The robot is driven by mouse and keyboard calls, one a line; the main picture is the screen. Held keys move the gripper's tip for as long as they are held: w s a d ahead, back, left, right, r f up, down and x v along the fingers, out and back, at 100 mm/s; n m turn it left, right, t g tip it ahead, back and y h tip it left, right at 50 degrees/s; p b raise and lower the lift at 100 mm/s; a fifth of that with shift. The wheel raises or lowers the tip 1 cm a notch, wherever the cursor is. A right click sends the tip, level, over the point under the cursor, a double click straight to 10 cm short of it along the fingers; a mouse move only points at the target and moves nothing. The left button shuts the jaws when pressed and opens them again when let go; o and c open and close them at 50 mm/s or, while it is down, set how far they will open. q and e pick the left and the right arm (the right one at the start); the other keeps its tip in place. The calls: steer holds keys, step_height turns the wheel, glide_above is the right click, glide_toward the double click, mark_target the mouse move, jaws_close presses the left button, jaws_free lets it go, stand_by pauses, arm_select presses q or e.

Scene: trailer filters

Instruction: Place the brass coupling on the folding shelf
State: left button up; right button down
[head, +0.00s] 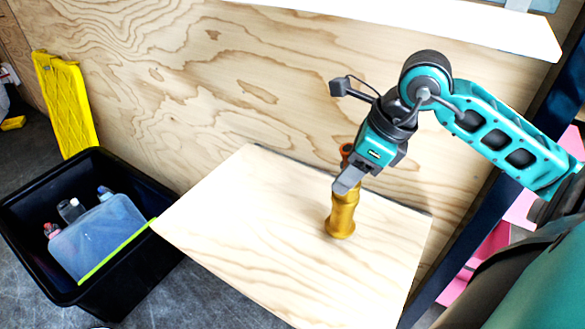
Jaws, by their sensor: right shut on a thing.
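The brass coupling (341,220) is a gold-coloured, upright cylinder with a flared lower end. It is at the right part of the folding shelf (240,225), a pale wooden board against the plywood wall. Its lower end appears to be at the board's surface; I cannot tell whether it touches. My right gripper (347,184) comes from the upper right and is shut on the coupling's upper part, which its fingers partly hide. A small orange-red part (346,151) shows behind the gripper. My left gripper is not in view.
A black bin (130,277) with bottles and a translucent lime-edged container stands on the floor at left. A yellow folded panel (66,103) leans on the plywood wall (190,85). A white ledge (440,22) runs above. The shelf's left and front areas are clear.

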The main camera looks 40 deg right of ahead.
steer(key=w+a+f, duration=0.3)
steer(key=w+a, duration=0.2)
steer(key=w, duration=0.3)
steer(key=shift+w+a+f+p, duration=0.25)
steer(key=shift+w+f+p, duration=0.05)
steer(key=shift+f+p, duration=0.1)
steer(key=c, duration=0.5)
jaws_free()
steer(key=shift+r, duration=0.1)
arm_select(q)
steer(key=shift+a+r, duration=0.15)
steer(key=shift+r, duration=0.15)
